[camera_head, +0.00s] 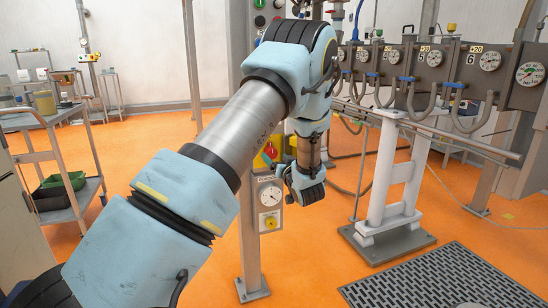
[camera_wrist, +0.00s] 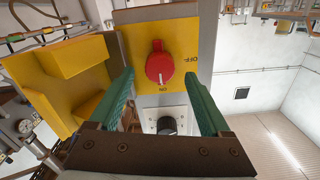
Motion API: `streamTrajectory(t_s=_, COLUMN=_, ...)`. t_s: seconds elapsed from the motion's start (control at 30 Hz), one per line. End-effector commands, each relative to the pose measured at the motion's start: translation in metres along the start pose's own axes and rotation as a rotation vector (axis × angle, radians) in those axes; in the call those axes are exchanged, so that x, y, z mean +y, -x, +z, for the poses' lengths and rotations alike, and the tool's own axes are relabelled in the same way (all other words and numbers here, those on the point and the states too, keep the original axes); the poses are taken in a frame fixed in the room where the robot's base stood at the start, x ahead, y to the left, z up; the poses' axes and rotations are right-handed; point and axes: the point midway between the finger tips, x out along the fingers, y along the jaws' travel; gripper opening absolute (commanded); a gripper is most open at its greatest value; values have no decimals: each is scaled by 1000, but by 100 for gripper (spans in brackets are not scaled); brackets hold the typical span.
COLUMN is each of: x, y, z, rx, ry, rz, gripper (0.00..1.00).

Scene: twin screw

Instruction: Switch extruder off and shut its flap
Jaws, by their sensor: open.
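The extruder's red switch knob (camera_wrist: 159,68) sits on a yellow plate (camera_wrist: 135,42) in the wrist view. Its white mark points down at the word ON; OFF stands to its right. The yellow flap (camera_wrist: 70,58) is swung open to the left of the plate. My gripper (camera_wrist: 159,84) is open, with its green fingers on either side of the knob. I cannot tell whether they touch it. In the head view, the red knob (camera_head: 270,151) and yellow flap (camera_head: 260,162) show partly behind my arm; the fingertips are hidden.
A cart (camera_head: 60,130) is at left.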

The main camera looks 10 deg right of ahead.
Motion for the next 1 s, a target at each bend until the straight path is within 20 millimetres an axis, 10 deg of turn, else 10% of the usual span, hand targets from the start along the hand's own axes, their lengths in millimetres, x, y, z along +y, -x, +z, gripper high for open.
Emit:
streamTrajectory(t_s=0.5, x=0, y=-20, z=0, rx=-1, ry=0, rz=0, gripper=82)
streamTrajectory(t_s=1.0, x=0, y=-19, z=0, rx=-1, ry=0, rz=1, gripper=25)
